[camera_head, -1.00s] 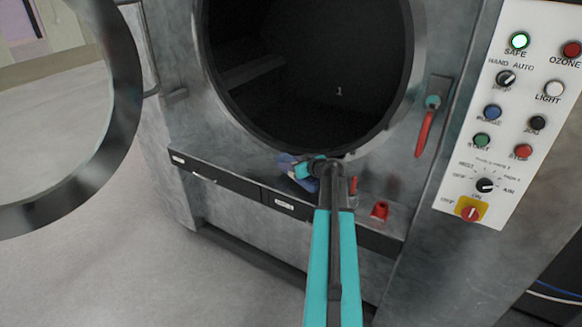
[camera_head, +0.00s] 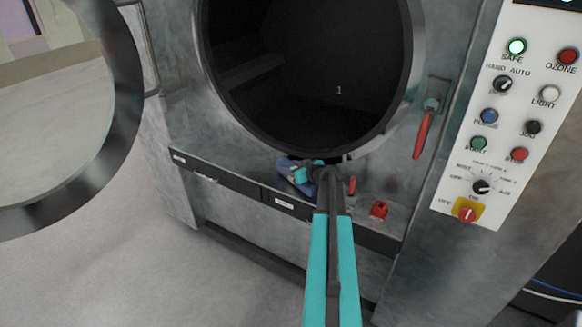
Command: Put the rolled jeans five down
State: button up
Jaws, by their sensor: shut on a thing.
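The rolled jeans (camera_head: 288,166) are a small blue-purple bundle in front of the lower rim of the washer's opening, left of my arm's end. My gripper (camera_head: 300,174), with teal parts, is shut on the jeans. The arm hides part of the bundle's right side. The washer drum (camera_head: 305,75) is open and dark inside. I cannot tell whether the jeans touch the ledge below the opening.
The round door (camera_head: 125,100) stands open at the left. A red-handled lever (camera_head: 423,132) is right of the opening. A control panel (camera_head: 505,120) is at the right. A red knob (camera_head: 379,209) sits on the ledge. Grey floor (camera_head: 120,270) is clear at lower left.

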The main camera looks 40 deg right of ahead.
aim_at(310, 189)
jog(key=shift+f, duration=0.25)
jog(key=shift+f, duration=0.15)
jog(key=o, duration=1.3)
jog(key=shift+r, duration=0.2)
jog(key=shift+s, duration=0.35)
jog(key=shift+b+v, duration=2.2)
jog(key=shift+v, duration=3.5)
